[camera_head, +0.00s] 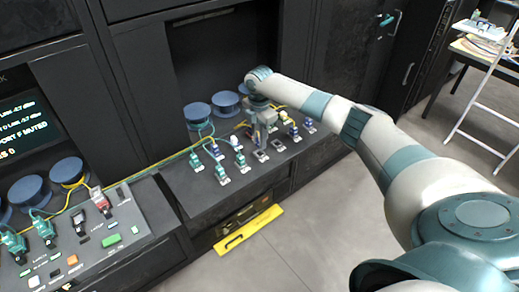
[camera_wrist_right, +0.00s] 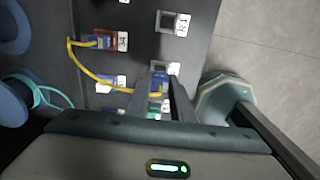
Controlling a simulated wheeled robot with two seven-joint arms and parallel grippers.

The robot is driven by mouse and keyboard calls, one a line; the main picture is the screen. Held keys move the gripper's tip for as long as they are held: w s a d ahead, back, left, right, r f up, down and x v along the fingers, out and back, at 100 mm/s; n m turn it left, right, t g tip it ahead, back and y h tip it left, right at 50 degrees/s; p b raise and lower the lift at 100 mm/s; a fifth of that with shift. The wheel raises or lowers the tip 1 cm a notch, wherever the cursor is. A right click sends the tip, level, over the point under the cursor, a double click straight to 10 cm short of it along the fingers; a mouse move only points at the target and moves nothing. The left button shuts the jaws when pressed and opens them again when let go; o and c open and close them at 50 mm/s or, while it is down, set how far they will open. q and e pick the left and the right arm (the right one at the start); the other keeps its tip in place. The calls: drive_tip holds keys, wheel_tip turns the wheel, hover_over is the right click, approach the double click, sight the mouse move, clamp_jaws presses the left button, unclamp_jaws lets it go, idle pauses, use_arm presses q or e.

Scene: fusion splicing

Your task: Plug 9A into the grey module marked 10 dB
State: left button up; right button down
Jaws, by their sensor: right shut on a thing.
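My right gripper (camera_head: 263,122) is over the shelf of modules in the head view, pointing down. In the right wrist view its fingers (camera_wrist_right: 162,84) are closed around a small blue plug (camera_wrist_right: 158,88) with a bit of yellow on it. I cannot read a 9A mark on it. A white label edge shows just beyond the plug; whether the plug touches a module is not clear. A grey module with an empty dark socket (camera_wrist_right: 168,20) lies ahead, its label too blurred to read. Grey empty modules (camera_head: 262,156) also show in the head view. My left gripper is not in view.
Several green, blue and white plugs (camera_head: 220,172) stand on the shelf, with blue spools (camera_head: 197,112) behind. A control panel (camera_head: 125,213) is at left. A yellow bar (camera_head: 250,228) lies below.

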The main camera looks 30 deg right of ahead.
drive_tip(key=shift+r+p, duration=1)
drive_tip(key=shift+r, duration=0.25)
